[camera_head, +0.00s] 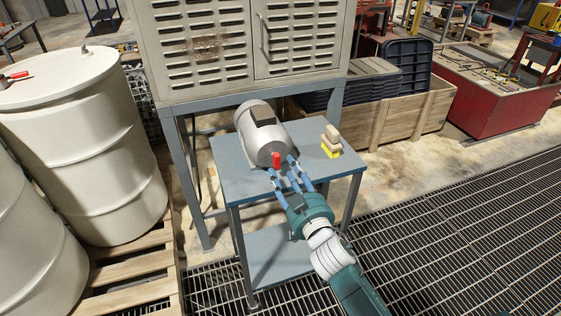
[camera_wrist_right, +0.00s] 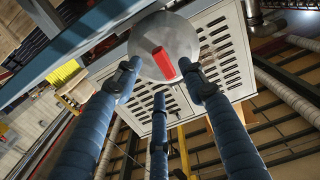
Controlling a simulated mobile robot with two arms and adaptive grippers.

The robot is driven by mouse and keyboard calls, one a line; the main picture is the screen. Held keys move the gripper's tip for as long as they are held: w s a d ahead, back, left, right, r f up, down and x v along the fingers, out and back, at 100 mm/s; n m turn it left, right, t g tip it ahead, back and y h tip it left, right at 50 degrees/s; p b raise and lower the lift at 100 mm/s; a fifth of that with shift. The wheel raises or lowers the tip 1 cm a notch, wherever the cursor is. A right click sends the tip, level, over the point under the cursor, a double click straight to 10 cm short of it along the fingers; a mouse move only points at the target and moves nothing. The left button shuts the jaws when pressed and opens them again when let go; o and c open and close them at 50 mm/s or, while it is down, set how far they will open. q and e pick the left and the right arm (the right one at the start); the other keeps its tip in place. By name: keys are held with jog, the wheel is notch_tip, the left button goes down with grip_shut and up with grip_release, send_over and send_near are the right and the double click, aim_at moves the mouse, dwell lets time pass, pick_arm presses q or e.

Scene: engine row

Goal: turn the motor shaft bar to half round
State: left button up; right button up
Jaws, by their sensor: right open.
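The grey motor (camera_head: 259,134) lies on the blue-grey table, its round end face towards me. The red shaft bar (camera_head: 276,159) stands out from this face and looks close to upright in the head view. In the right wrist view the red bar (camera_wrist_right: 164,62) looks tilted across the motor face (camera_wrist_right: 180,38). My right gripper (camera_head: 284,168) is just in front of the face, with its three blue fingers spread around the bar. The fingers (camera_wrist_right: 158,78) are open and appear clear of the bar. My left gripper is not in view.
The table (camera_head: 222,178) also bears beige and yellow blocks (camera_head: 331,143) right of the motor. A grey louvred cabinet (camera_head: 210,50) stands behind. White drums (camera_head: 85,150) on a pallet stand left. A wooden crate (camera_head: 400,115) is behind right. Grated floor (camera_head: 470,230) at right is clear.

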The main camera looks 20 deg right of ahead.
aim_at(279, 163)
jog(key=shift+w+a, duration=0.2)
jog(key=shift+w, duration=2.05)
jog(key=shift+c, duration=0.3)
grip_shut()
